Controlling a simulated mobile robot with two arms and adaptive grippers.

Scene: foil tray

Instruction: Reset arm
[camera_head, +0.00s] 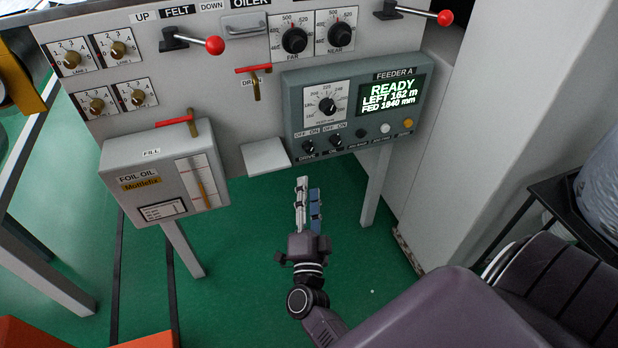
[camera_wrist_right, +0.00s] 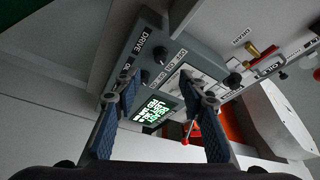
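My right gripper (camera_head: 309,183) is in the lower middle of the head view, pointing up toward the machine front, below the control box. In the right wrist view the same gripper (camera_wrist_right: 158,88) has its two blue-padded fingers well apart, with nothing between them. It is open and empty. It appears clear of the panel and touches nothing that I can see. The feeder control box (camera_head: 355,105) lies beyond the fingers and also shows in the wrist view (camera_wrist_right: 147,60). My left gripper is in neither view.
The foil oil box (camera_head: 130,165) with a red-handled valve (camera_head: 178,120) juts out at left. A small grey ledge (camera_head: 265,157) sticks out above my gripper. Red-knobbed levers (camera_head: 214,45) stand out from the panel. Green floor (camera_head: 260,270) is free below; a dark rack (camera_head: 560,195) stands at right.

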